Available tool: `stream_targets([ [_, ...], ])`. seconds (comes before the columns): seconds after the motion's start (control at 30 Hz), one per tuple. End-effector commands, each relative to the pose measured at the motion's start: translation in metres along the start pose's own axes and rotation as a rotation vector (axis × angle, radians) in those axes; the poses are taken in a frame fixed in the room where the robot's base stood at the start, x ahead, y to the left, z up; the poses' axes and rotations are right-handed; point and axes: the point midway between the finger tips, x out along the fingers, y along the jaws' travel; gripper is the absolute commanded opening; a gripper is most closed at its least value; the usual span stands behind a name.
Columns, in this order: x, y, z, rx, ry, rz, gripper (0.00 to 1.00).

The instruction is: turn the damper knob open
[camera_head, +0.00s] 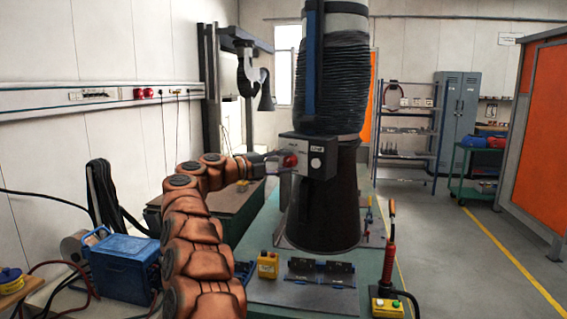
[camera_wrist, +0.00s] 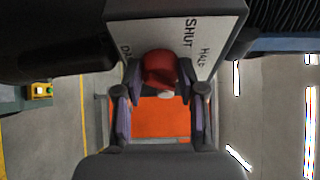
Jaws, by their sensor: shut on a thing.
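The damper knob (camera_head: 290,160) is red and sits on the left face of a grey control box (camera_head: 318,158), which is fixed to the dark column of the fume duct. My gripper (camera_head: 276,162) reaches it from the left at the end of my orange arm. In the wrist view, the fingers (camera_wrist: 160,82) are shut on the red knob (camera_wrist: 158,68), one on each side. A pale spot shows on the knob's lower edge. The panel (camera_wrist: 207,30) beside it reads SHUT and HALF; another word is partly hidden by a finger. The knob's exact setting cannot be told.
The green bench (camera_head: 262,291) holds a yellow box (camera_head: 267,265), a dark metal fixture (camera_head: 320,271) and a red-handled torch (camera_head: 391,250). A blue case (camera_head: 122,262) stands at left. The ribbed duct (camera_head: 334,85) rises above the control box. Open floor lies at right.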

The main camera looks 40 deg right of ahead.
Motion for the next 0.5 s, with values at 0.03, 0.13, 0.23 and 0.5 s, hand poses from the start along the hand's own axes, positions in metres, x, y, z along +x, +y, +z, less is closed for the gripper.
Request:
stream_targets([
  [0.03, -0.0009, -0.0007, 0.0007, 0.001, -0.002, -0.001, 0.05],
  [0.13, -0.0009, -0.0007, 0.0007, 0.0, -0.002, -0.002, 0.46],
  [0.23, -0.0005, -0.0006, 0.0004, 0.0, -0.001, -0.001, 0.56],
  [0.5, -0.0001, -0.0003, 0.0, 0.0, 0.0, -0.001, 0.65],
])
